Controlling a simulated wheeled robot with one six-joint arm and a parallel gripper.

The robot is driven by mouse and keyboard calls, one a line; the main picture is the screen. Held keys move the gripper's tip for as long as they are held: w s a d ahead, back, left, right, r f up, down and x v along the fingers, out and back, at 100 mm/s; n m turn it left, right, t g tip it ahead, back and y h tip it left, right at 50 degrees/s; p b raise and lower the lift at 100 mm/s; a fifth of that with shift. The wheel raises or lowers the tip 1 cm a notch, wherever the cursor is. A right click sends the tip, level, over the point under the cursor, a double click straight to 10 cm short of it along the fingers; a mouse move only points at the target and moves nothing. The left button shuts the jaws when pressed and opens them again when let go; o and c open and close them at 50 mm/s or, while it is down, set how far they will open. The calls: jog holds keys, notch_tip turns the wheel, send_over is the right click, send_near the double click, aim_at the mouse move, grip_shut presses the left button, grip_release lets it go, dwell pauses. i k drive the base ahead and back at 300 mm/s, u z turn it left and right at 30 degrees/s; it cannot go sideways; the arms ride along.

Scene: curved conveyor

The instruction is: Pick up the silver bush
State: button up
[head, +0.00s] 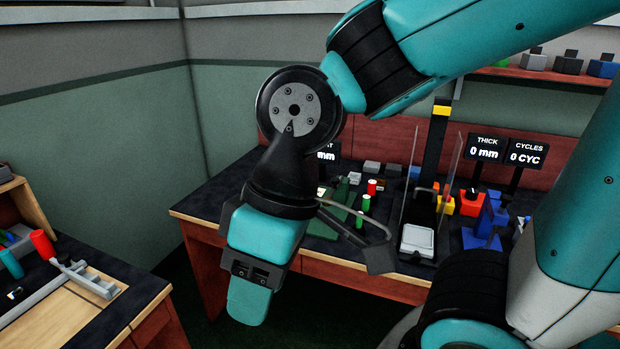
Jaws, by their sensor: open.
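I cannot pick out the silver bush for certain. A small pale and dark piece (15,293) lies on the left bench, too small to identify. My gripper (250,302) hangs downward near the middle of the head view, in front of the gap between the benches. It is open, and I see nothing held in it. My wrist and gripper hide part of the back bench.
The left bench (146,287) carries a grey slide fixture (80,272), a red cylinder (42,243) and a teal cylinder (10,263). The back bench (215,200) holds a press-like column (432,160), red and green cylinders and coloured blocks. Dark floor lies between the benches.

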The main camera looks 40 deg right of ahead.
aim_at(354, 178)
jog(key=u, duration=0.1)
jog(key=i, duration=0.7)
jog(key=z, duration=0.8)
jog(key=i, duration=0.55)
jog(key=z, duration=0.6)
